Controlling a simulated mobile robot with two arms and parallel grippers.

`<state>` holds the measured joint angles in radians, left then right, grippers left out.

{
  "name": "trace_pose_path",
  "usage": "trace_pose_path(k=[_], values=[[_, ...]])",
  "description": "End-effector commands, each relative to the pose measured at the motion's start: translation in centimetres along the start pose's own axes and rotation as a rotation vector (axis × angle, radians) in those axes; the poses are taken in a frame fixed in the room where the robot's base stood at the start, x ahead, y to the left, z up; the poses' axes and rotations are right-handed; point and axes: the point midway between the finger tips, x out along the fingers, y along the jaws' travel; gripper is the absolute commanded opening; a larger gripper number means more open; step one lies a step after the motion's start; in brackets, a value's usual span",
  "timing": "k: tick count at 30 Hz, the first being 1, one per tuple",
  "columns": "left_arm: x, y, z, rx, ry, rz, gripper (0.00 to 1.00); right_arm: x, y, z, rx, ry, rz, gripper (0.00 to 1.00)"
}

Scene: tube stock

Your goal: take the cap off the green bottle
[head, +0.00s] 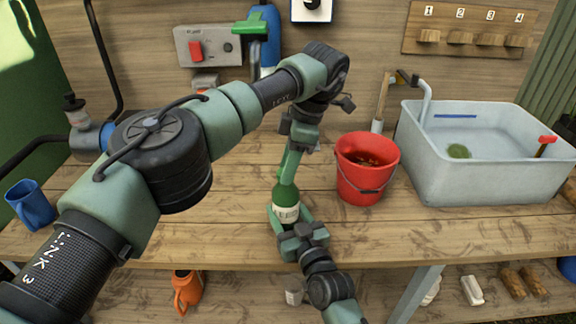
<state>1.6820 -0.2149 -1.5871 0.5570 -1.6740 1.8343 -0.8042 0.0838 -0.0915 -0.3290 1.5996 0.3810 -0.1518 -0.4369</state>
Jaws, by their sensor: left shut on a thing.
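The green bottle (285,197), with a pale label, stands upright on the wooden bench. My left gripper (290,178) reaches down from above, its fingers shut at the bottle's top. The cap is hidden behind these fingers, and I cannot see whether it is still seated on the neck. My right gripper (289,214) comes from the front edge of the bench, low down. Its fingers lie on either side of the bottle's lower body and appear shut on it.
A red bucket (362,182) stands close to the right of the bottle. A grey sink (480,185) fills the bench's right end. A blue mug (31,205) is at the left. A blue bottle with a green top (266,50) stands at the back wall. An orange jug (186,291) is below.

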Motion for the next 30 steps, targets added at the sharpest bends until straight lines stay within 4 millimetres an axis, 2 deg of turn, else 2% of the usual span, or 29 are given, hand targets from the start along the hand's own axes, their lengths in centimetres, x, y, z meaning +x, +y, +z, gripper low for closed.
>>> trace_pose_path(k=[1, 2, 4, 15, 24, 27, 30], values=[[0.0, 0.0, 0.0, 0.000, 0.000, 0.001, 0.00, 0.0, 0.0, -0.1, 0.000, 0.001, 0.000, 0.00], [0.0, 0.0, 0.0, 0.000, 0.000, 0.001, 0.37, 0.0, 0.0, -0.1, 0.000, 0.001, 0.000, 0.00], [0.0, 0.0, 0.0, 0.001, 0.000, 0.001, 0.56, 0.0, 0.0, -0.1, 0.000, 0.001, 0.000, 0.00], [-0.3, 0.0, -0.1, 0.003, -0.001, 0.002, 0.56, 0.0, 0.0, -0.1, 0.001, 0.001, 0.000, 0.00], [-3.7, 0.1, -1.0, 0.002, -0.002, 0.004, 0.56, 0.0, 0.0, -0.1, 0.001, 0.001, 0.000, 0.00], [-4.3, 0.0, -1.2, 0.005, -0.002, 0.002, 0.61, 0.0, 0.0, -0.1, 0.001, 0.001, 0.000, 0.00], [-4.5, 0.1, -1.3, 0.046, -0.008, 0.009, 0.61, 0.0, 0.0, -0.1, 0.001, 0.001, 0.000, 0.00]])
